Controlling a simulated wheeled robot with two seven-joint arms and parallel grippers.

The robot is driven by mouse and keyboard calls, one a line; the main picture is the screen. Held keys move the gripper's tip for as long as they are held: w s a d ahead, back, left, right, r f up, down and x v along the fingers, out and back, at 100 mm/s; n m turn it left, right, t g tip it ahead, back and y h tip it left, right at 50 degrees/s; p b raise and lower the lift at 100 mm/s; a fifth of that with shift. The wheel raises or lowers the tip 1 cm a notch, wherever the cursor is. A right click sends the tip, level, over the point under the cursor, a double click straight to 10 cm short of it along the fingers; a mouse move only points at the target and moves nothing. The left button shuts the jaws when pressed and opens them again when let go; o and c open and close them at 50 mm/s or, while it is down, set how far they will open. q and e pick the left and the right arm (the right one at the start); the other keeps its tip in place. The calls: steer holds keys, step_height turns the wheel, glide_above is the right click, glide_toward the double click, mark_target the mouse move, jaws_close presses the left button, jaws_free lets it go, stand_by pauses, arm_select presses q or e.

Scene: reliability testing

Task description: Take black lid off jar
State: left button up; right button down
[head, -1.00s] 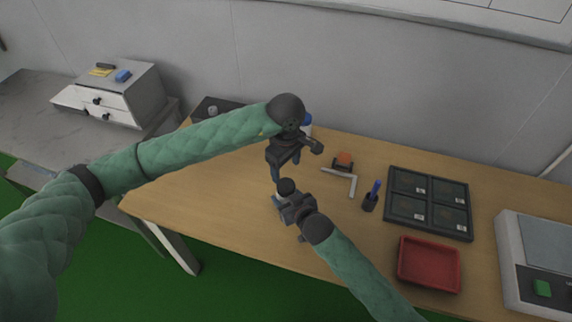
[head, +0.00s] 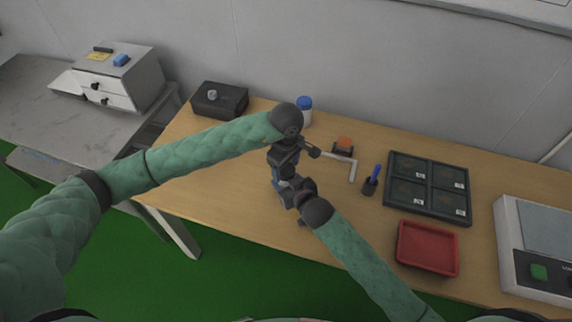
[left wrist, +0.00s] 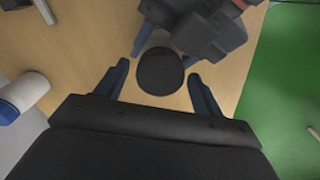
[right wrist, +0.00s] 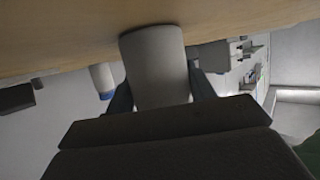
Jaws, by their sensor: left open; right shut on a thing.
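The jar (right wrist: 158,58) is pale grey-white and fills the middle of the right wrist view. My right gripper (right wrist: 159,80) is shut on its body, one finger on each side. The round black lid (left wrist: 160,71) shows from above in the left wrist view. My left gripper (left wrist: 157,74) is open, with its fingers on either side of the lid and gaps between. In the head view, my left gripper (head: 279,172) is right above my right gripper (head: 287,190), and they largely hide the jar and lid.
A blue-capped white bottle (head: 305,108) and a black box (head: 219,100) stand at the back. An orange-topped item (head: 344,145), a white angle piece (head: 351,168), a pen holder (head: 370,185), a black tray (head: 389,205) and a red bin (head: 428,248) lie to the right.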

arm_select(q)
steer(key=c, duration=1)
steer(key=shift+n, duration=1.7)
steer(key=o, duration=1.1)
